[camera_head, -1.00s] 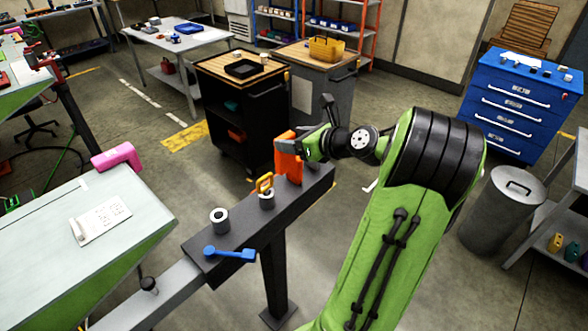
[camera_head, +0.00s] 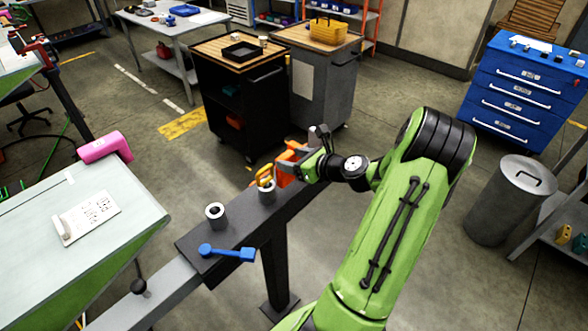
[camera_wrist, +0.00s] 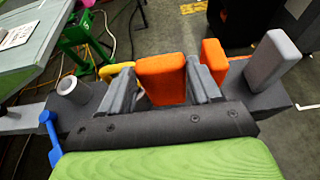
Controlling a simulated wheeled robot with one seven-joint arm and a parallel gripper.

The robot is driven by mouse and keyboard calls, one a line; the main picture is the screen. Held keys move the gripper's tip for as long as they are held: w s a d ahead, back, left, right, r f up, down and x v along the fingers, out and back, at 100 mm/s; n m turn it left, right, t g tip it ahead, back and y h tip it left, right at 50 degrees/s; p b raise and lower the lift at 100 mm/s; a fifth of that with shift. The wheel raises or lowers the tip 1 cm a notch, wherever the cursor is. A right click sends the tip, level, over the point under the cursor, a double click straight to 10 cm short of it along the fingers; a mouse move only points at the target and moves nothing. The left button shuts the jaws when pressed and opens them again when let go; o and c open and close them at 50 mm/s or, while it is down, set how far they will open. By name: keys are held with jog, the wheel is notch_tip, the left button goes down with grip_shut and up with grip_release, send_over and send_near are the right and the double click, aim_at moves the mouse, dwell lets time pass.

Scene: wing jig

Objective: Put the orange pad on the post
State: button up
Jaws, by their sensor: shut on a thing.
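The orange pad (camera_wrist: 161,78) is a rounded block held between the two grey fingers of my gripper (camera_wrist: 163,66). In the head view the pad (camera_head: 286,179) is partly covered by my gripper (camera_head: 295,165), at the far end of the dark beam. More orange (camera_wrist: 211,56) shows beyond the right finger; I cannot tell whether it is a separate piece. A grey upright block (camera_wrist: 268,58) stands at the right in the wrist view; I cannot tell whether it is the post. The pad's lower end and any contact with the beam are hidden.
The dark beam (camera_head: 230,233) carries a grey hollow cylinder (camera_head: 215,214), a yellow part (camera_head: 266,178) on another grey cylinder (camera_head: 267,192) close to my gripper, and a blue part (camera_head: 227,253). A pale table (camera_head: 120,215) with a pink object (camera_head: 104,147) is at left.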

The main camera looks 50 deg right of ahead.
jog(key=shift+f, duration=1.45)
jog(key=o, duration=1.4)
